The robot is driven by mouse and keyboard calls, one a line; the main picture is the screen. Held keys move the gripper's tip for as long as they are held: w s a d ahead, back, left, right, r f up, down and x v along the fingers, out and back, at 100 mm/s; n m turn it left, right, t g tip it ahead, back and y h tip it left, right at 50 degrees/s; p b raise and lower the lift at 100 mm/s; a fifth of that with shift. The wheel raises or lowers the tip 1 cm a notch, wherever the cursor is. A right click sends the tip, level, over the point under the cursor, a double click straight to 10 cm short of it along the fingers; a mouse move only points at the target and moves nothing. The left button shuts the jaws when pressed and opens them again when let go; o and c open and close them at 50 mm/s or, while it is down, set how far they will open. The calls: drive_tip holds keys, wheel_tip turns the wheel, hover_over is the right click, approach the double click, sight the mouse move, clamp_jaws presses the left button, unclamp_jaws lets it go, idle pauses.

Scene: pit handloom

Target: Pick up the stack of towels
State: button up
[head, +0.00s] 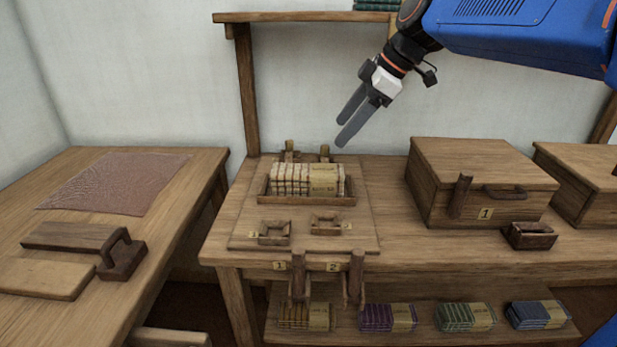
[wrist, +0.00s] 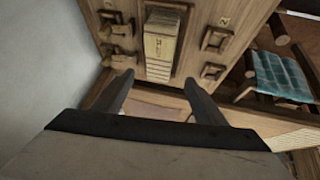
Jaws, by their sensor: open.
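A stack of cream towels (head: 292,180) with a tan paper band lies in a shallow wooden tray (head: 306,201) on the table. The stack also shows in the wrist view (wrist: 160,45), beyond and between my fingertips. My gripper (head: 346,128) is open and empty, in the air above and behind the tray, pointing down to the left. Its two fingers show apart in the wrist view (wrist: 160,85). Other banded stacks lie on the lower shelf: cream (head: 300,317), purple (head: 376,318), green (head: 455,317) and blue (head: 528,315).
Wooden clamps stand around the tray, with small wooden frames (head: 274,233) in front. A lidded wooden box (head: 480,175) stands to the right. A left table (head: 190,165) holds a reddish cloth (head: 115,184) and wooden blocks. A wooden post (head: 246,90) rises behind the tray.

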sight(309, 170)
drive_tip(key=x, duration=1.7)
drive_tip(key=shift+w+a, duration=0.15)
drive_tip(key=shift+c, duration=0.2)
drive_tip(key=c, duration=0.7)
